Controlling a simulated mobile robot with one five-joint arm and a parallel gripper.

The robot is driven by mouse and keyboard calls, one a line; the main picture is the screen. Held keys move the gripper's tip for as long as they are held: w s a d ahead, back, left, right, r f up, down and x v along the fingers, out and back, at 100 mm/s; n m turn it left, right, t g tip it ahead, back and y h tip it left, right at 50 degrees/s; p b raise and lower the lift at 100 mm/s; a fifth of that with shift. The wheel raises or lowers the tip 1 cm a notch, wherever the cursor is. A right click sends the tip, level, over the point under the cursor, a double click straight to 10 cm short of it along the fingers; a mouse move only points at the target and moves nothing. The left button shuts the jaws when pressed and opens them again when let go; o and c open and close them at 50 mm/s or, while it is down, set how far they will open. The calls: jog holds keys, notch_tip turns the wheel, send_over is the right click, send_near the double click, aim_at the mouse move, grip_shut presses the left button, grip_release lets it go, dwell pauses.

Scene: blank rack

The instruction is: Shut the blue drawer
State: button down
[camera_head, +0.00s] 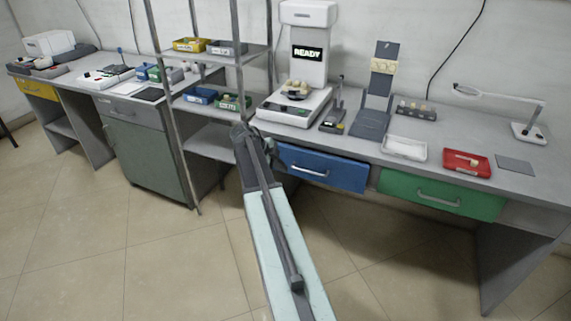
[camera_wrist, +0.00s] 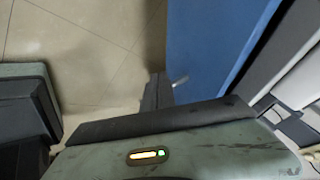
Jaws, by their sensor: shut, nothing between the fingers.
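The blue drawer (camera_head: 335,172) is under the bench top, right of the metal rack. Its front seems to stand a little out from the bench; how far is hard to tell. It has a pale bar handle. My gripper (camera_head: 243,133) is near the drawer's left end, in front of the rack, and my arm hides part of that area. In the wrist view the blue drawer (camera_wrist: 210,40) fills the upper middle. My gripper (camera_wrist: 157,84) shows there as dark, shut fingers beside the blue face, with nothing held. Whether they touch it I cannot tell.
A green drawer (camera_head: 435,194) with a bar handle is right of the blue one and looks shut. Rack posts (camera_head: 170,110) stand left of my arm. The bench top holds a scale (camera_head: 293,106), a white tray (camera_head: 404,148) and a red tray (camera_head: 466,163). The floor in front is clear.

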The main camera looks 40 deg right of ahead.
jog(key=p+v, duration=0.8)
jog(key=v, duration=0.2)
jog(key=c, duration=1.8)
grip_release()
jog(key=shift+a, duration=0.1)
jog(key=shift+o, duration=0.2)
jog(key=shift+n, duration=0.5)
jog(key=w+a+f+n+t+y, duration=0.35)
jog(key=a+f+n+y, duration=0.2)
jog(key=a+n, duration=0.35)
jog(key=m+t+y+b, duration=0.3)
jog(key=t+b, duration=1.1)
jog(key=b, duration=0.8)
send_near(310, 172)
jog(key=w+f, duration=0.1)
jog(key=w, duration=0.1)
jog(key=shift+h, duration=0.25)
jog(key=b+x, duration=0.1)
jog(key=x, duration=0.7)
jog(key=shift+w, duration=0.1)
jog(key=shift+a, duration=0.1)
grip_shut()
